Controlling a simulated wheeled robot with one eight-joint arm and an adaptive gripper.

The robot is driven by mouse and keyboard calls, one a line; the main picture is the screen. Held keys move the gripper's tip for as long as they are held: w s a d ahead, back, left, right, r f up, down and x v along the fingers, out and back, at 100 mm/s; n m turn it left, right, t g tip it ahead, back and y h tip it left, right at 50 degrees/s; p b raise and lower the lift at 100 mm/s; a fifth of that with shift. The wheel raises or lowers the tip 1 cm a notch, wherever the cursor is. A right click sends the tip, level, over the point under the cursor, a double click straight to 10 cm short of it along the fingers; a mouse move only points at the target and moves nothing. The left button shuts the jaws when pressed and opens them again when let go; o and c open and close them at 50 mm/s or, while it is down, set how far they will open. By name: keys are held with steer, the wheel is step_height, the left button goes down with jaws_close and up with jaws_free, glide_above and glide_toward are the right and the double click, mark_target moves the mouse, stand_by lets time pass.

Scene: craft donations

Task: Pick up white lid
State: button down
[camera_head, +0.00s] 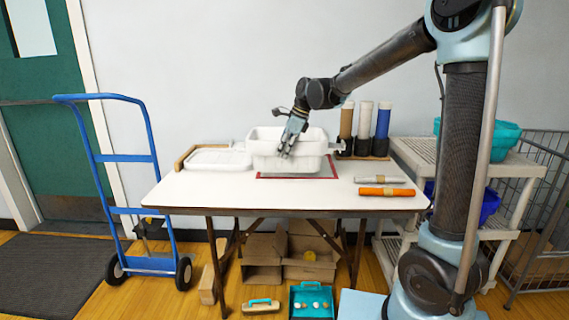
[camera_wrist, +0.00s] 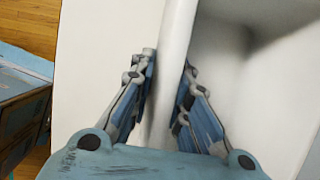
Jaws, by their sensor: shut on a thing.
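The white lid (camera_head: 219,158) lies at the left back of the table, its near side on the tabletop and its back by a wooden frame. A white tub (camera_head: 317,150) stands to the right of it. My gripper (camera_head: 286,152) is at the tub's near wall, to the right of the lid and apart from it. In the wrist view my gripper (camera_wrist: 168,68) has one finger on each side of the tub's white wall (camera_wrist: 177,35), shut on it. The tub's inside shows on the right there.
A red-edged mat (camera_head: 330,172) is under the tub. An orange roll (camera_head: 386,192) and a grey roll (camera_head: 379,180) lie at the right. The table front (camera_head: 240,198) is clear. A blue hand truck (camera_head: 130,158) stands left.

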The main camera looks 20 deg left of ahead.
steer(key=shift+s+f, duration=0.1)
steer(key=shift+f, duration=2.1)
steer(key=c, duration=1.5)
jaws_free()
steer(key=shift+c, duration=0.2)
steer(key=shift+r, duration=0.1)
steer(key=v, duration=1.2)
